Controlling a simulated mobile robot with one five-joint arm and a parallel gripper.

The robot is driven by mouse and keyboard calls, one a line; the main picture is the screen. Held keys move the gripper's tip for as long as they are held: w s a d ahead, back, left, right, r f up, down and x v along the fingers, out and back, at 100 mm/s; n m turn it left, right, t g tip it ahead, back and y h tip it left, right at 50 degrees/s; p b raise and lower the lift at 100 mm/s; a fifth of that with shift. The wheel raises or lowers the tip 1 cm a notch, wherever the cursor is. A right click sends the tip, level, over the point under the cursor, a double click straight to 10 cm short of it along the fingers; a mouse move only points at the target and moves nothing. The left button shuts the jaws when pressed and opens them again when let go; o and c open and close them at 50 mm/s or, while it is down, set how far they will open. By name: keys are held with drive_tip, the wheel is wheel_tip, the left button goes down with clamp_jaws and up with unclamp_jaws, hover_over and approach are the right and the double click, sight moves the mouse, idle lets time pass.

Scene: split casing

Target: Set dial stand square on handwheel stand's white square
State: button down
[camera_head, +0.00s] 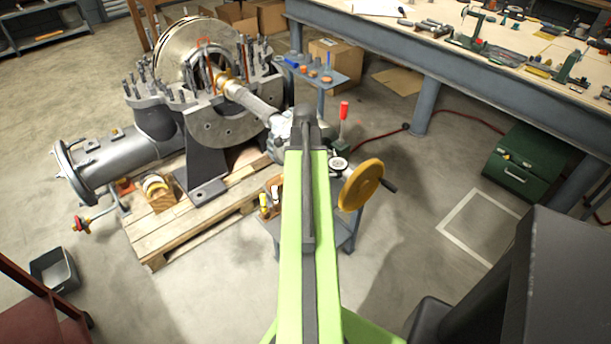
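My green arm reaches forward over a low grey stand (350,228) and hides much of it. A yellow handwheel (361,185) with a dark crank handle is at this stand's right side. A round white-faced dial (338,163) shows just right of my arm, left of the handwheel. A green block with an upright red handle (344,111) is just behind the dial; I cannot tell whether they are joined. A white square outline (455,238) is marked on the floor to the right, and its inside looks empty. My gripper is hidden beyond my arm's end.
The open casing (214,125) stands on a wooden pallet (150,240) to the left. A small blue-grey table (347,77) is behind. A workbench (430,55) crosses the back right, with a green box (517,176) below. A red cable (385,135) lies on the floor.

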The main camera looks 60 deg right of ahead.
drive_tip(key=shift+f+b, duration=0.65)
drive_tip(key=shift+b, duration=0.05)
idle(1.4)
drive_tip(key=c, duration=0.9)
unclamp_jaws()
drive_tip(key=shift+o, duration=0.5)
drive_tip(key=shift+o, duration=1.4)
wheel_tip(320, 180, up, 7)
drive_tip(key=p, duration=0.7)
drive_tip(key=shift+r, duration=0.1)
